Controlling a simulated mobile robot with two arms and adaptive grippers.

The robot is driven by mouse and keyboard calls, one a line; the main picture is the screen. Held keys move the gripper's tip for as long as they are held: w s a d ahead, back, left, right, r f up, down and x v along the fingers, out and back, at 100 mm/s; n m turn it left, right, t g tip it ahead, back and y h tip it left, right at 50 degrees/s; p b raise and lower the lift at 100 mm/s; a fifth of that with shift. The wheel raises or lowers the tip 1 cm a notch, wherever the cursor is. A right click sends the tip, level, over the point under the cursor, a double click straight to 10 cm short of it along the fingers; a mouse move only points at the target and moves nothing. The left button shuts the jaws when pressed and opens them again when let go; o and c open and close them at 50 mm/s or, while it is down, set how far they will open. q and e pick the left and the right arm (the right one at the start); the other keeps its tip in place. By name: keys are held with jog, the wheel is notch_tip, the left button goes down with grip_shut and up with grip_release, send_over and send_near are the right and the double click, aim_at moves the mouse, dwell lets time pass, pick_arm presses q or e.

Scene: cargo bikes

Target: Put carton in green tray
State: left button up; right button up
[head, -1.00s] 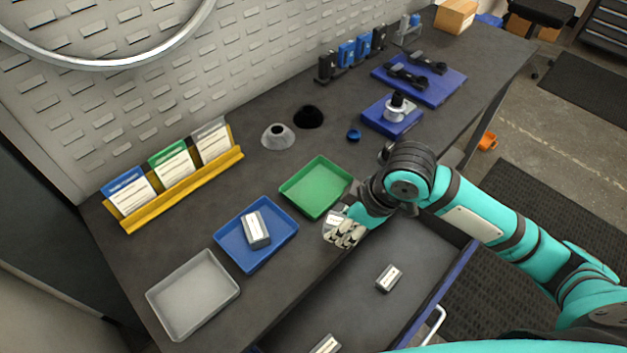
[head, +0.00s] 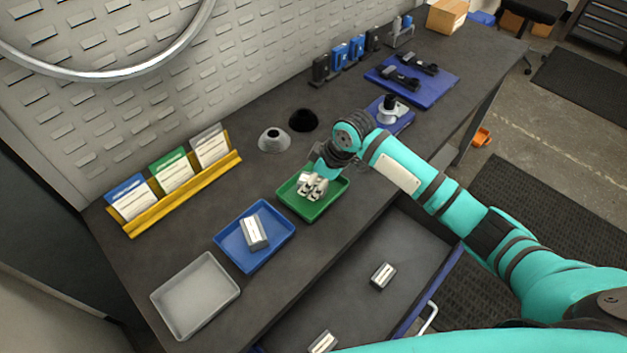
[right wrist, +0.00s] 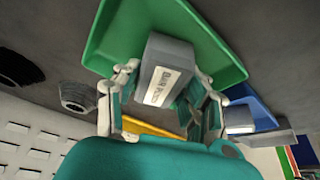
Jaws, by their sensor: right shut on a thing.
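My right gripper (head: 313,187) is over the green tray (head: 323,208) in the head view. In the right wrist view its fingers (right wrist: 165,90) are shut on a grey carton (right wrist: 165,52) with a white label. The green tray (right wrist: 220,55) lies behind the carton there; whether the carton touches the tray floor I cannot tell. In the head view the held carton is mostly hidden by the fingers. Another grey carton (head: 255,231) lies in the blue tray (head: 281,242). Two more cartons, one (head: 383,276) and another (head: 322,342), lie in the open drawer. My left gripper is not in view.
A clear grey tray (head: 185,324) stands left of the blue tray. A yellow rack (head: 190,192) with label cards stands at the back. The drawer (head: 400,240) is pulled out in front.

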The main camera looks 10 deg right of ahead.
jog(key=shift+f, duration=0.35)
jog(key=shift+f, duration=0.1)
jog(key=o, duration=1.2)
jog(key=shift+f, duration=0.1)
jog(key=shift+o, duration=0.2)
jog(key=b+v, duration=0.1)
jog(key=v, duration=1.1)
jog(key=shift+s, duration=0.1)
